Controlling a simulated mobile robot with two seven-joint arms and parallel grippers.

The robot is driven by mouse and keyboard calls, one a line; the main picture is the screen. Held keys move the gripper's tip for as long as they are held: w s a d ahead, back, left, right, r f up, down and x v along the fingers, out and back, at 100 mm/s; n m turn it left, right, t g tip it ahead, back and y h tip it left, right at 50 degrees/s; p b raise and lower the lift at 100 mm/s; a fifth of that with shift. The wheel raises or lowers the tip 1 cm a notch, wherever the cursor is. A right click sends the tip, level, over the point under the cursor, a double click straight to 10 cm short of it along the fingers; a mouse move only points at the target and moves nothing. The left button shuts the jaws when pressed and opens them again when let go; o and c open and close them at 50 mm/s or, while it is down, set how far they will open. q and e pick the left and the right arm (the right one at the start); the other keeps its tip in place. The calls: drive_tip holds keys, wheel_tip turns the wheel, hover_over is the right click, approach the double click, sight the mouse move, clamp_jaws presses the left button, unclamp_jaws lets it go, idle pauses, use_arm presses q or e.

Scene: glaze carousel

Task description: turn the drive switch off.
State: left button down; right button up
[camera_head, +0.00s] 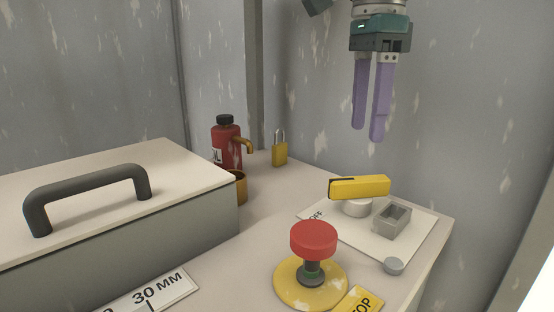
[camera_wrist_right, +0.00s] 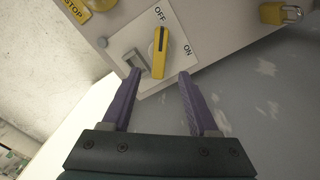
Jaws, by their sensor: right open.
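The drive switch has a yellow bar handle (camera_head: 359,187) on a round pale hub (camera_head: 357,208), above a white plate (camera_head: 412,236). In the right wrist view the handle (camera_wrist_right: 159,53) has a black line at its far end, which points toward the OFF label (camera_wrist_right: 160,13). The ON label (camera_wrist_right: 187,50) is to its right. My right gripper (camera_head: 368,132) has purple fingers, open and empty, hanging above the handle and apart from it. In the wrist view its fingertips (camera_wrist_right: 159,74) appear either side of the handle's near end. My left gripper is not in view.
A grey square socket (camera_head: 392,218) and a grey knob (camera_head: 394,266) are beside the handle. A red stop button (camera_head: 313,241) stands in front. A yellow padlock (camera_head: 280,153), red bottle (camera_head: 227,141) and lidded box (camera_head: 120,230) are to the left. A wall stands behind.

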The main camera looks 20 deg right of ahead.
sight(360, 178)
wheel_tip(360, 178, down, 8)
drive_tip(key=shift+f+b, duration=0.25)
drive_tip(key=shift+b, duration=0.5)
drive_tip(key=shift+c, duration=0.2)
clamp_jaws()
